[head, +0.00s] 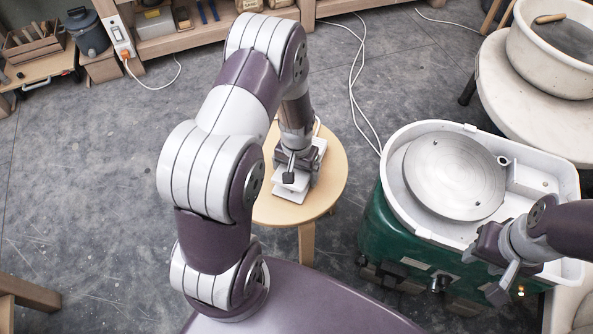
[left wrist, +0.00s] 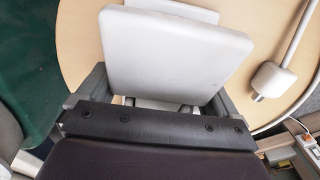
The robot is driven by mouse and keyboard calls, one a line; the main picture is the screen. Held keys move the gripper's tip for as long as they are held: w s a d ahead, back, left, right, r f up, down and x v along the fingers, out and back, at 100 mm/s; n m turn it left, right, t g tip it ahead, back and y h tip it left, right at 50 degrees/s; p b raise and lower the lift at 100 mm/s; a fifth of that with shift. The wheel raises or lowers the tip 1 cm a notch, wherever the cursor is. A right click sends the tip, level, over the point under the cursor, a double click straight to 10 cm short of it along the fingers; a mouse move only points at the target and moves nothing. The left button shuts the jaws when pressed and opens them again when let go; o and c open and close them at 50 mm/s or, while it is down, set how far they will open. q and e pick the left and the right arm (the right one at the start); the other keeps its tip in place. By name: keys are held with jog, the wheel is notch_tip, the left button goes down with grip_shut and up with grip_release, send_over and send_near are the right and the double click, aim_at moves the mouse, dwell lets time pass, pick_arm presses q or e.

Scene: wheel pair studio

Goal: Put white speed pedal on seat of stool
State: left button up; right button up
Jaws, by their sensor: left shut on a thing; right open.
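The white speed pedal (head: 291,196) is at the round wooden stool's seat (head: 330,177), partly hidden by my left gripper in the head view. My left gripper (head: 296,178) is over the seat and shut on the pedal. In the left wrist view the pedal (left wrist: 175,48) is a pale, flat, tilted block between the fingers, with the seat (left wrist: 82,28) below and around it. I cannot tell whether the pedal touches the seat. My right gripper (head: 492,262) is open and empty by the near edge of the pottery wheel.
The green pottery wheel (head: 385,238) with a white basin and metal disc stands right of the stool. A white rod-like piece with a thick end (left wrist: 272,78) shows over the seat. Bare floor (head: 90,190) lies left.

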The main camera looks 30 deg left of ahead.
pick_arm(q)
jog(key=o, duration=1.5)
jog(key=shift+c, duration=0.2)
notch_tip(320, 180, up, 13)
jog(key=p, duration=0.5)
jog(key=s+d+r+m+t, duration=0.1)
jog(key=s+d+r, duration=0.5)
jog(key=s+r, duration=0.3)
jog(key=shift+s+m, duration=0.15)
jog(key=shift+m, duration=0.15)
jog(key=shift+d, duration=0.1)
